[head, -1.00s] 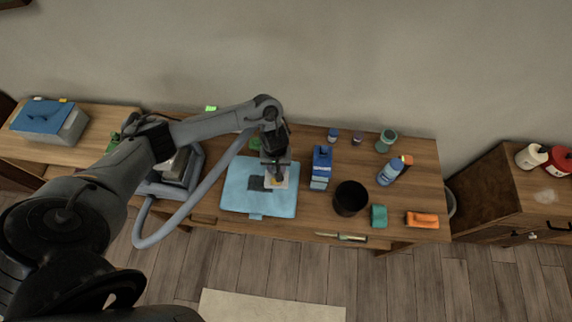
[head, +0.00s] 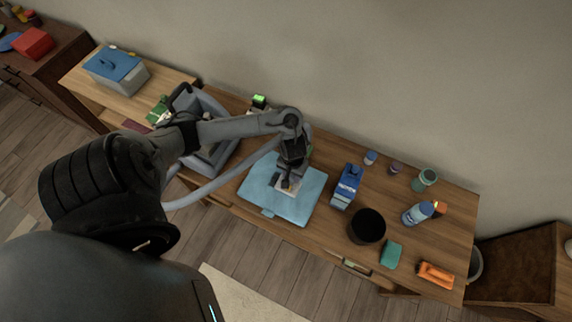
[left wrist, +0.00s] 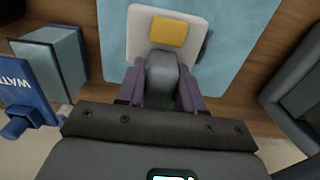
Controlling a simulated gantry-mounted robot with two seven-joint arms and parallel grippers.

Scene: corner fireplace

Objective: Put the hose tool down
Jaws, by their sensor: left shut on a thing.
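My left gripper (head: 290,182) is over the light blue mat (head: 306,207) on the wooden bench. In the left wrist view its purple fingers (left wrist: 162,88) are shut on the grey hose tool (left wrist: 162,72). At the tool's front end is a pale plate with a yellow patch (left wrist: 168,32), over the mat (left wrist: 235,40). I cannot tell whether the plate touches the mat. The grey hose (head: 205,190) curves from behind my arm toward the gripper. In the head view my gripper hides most of the tool. My right gripper is out of view.
Further right are a black cup (head: 367,226), a blue bottle (head: 416,213), a teal jar (head: 425,180), a green block (head: 391,255) and an orange item (head: 436,275). The mat's right and front parts look clear.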

